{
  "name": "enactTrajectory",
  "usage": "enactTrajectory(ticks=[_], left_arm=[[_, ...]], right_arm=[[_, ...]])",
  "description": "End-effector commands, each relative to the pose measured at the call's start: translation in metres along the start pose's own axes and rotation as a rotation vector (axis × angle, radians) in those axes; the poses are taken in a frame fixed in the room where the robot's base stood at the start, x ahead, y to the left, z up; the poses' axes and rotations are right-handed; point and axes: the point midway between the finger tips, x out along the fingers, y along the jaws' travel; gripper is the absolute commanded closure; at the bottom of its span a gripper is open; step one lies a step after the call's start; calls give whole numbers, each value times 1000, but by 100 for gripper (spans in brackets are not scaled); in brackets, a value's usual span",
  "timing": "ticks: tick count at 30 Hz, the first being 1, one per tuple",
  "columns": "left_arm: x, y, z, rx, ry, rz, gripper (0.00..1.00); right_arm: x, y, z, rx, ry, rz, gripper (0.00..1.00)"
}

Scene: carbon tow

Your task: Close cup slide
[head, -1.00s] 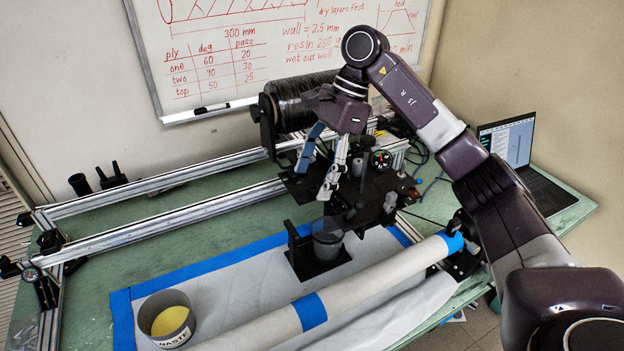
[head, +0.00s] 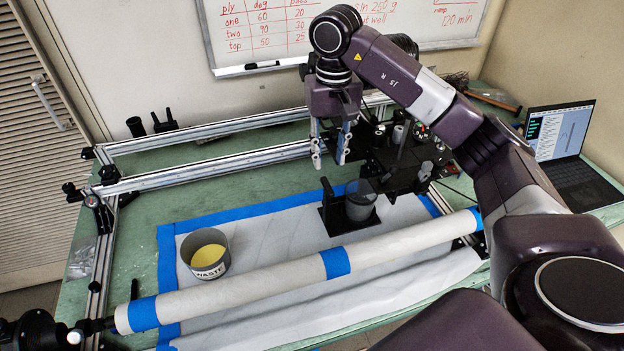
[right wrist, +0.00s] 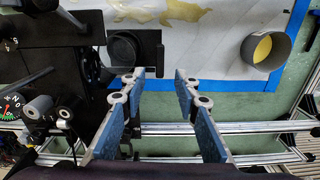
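The dark, translucent-looking cup (head: 361,203) stands upright at the carriage's front, over the white sheet. A flat black slide plate (head: 331,218) with a raised black tab (head: 328,192) sticks out to the left of it. In the right wrist view the round cup (right wrist: 124,49) and the tab (right wrist: 160,57) show from above. My right gripper (head: 329,158) is open and empty, pointing down behind and left of the cup, beside the black carriage (head: 408,160). Its blue-padded fingers also show in the right wrist view (right wrist: 158,80), apart from the tab. My left gripper is out of view.
A grey waste cup (head: 209,268) with yellow contents stands on the sheet to the left. A long pale tube (head: 260,282) with blue bands crosses in front. Metal rails (head: 210,178) run behind. A laptop (head: 560,135) sits at the right. Green table at left is free.

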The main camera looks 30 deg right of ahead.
Motion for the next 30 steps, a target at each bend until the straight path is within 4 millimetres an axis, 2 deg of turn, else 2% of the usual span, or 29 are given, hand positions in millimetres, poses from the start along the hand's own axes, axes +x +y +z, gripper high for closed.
enactTrajectory(ticks=[6, 13, 21, 30], left_arm=[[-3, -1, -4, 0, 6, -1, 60], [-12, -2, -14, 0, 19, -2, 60], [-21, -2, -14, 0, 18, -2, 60], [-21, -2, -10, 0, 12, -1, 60]], right_arm=[[10, 2, 1, -39, -1, 11, 71], [42, 2, 2, -39, -3, 10, 71], [72, 2, 1, -37, 0, 9, 71], [79, 2, 0, -37, 3, 8, 71]])
